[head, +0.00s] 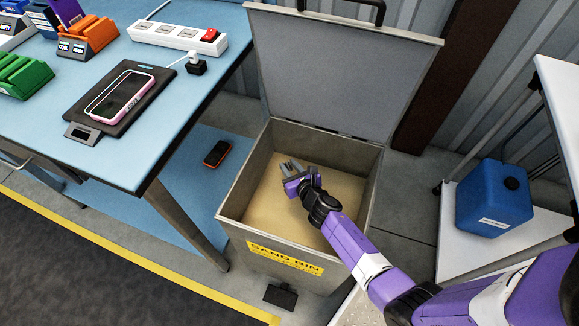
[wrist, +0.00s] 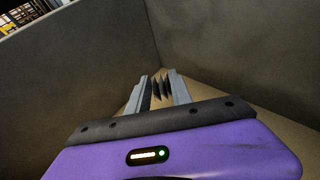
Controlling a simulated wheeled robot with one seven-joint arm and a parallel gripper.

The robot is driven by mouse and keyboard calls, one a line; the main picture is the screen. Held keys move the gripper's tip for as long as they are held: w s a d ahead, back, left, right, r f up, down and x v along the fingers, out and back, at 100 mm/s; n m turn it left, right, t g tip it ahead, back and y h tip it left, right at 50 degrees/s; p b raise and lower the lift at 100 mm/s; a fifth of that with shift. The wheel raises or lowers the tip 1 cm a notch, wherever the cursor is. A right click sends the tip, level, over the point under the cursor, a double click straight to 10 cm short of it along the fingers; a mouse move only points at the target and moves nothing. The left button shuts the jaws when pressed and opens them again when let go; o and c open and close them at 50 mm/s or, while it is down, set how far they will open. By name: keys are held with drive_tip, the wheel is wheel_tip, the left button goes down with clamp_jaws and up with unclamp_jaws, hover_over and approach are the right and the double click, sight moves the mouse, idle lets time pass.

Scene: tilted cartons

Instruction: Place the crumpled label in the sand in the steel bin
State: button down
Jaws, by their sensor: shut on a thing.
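The steel bin (head: 228,199) stands on the floor with its lid (head: 345,70) raised and a yellow "SAND BIN" sign on its front. Tan sand (head: 268,205) covers its inside. My gripper (head: 290,166) reaches into the bin, over the sand towards the back left. In the wrist view my gripper (wrist: 158,88) is shut on a small dark, pleated piece, which looks like the crumpled label (wrist: 161,89). Bin walls and sand lie beyond it. The label cannot be made out in the head view. Whether it touches the sand I cannot tell.
A blue workbench (head: 190,75) stands left of the bin, holding a power strip (head: 178,36) and a phone on a black pad (head: 122,97). A dark device (head: 216,153) lies on its lower shelf. A blue canister (head: 494,198) stands on a white shelf at right.

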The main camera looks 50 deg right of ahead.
drive_tip(key=shift+f, duration=0.3)
drive_tip(key=c, duration=1.1)
unclamp_jaws()
drive_tip(key=shift+r, duration=0.15)
drive_tip(key=shift+r, duration=0.25)
drive_tip(key=p+v, duration=0.2)
drive_tip(key=v, duration=1)
drive_tip(key=shift+r, duration=0.2)
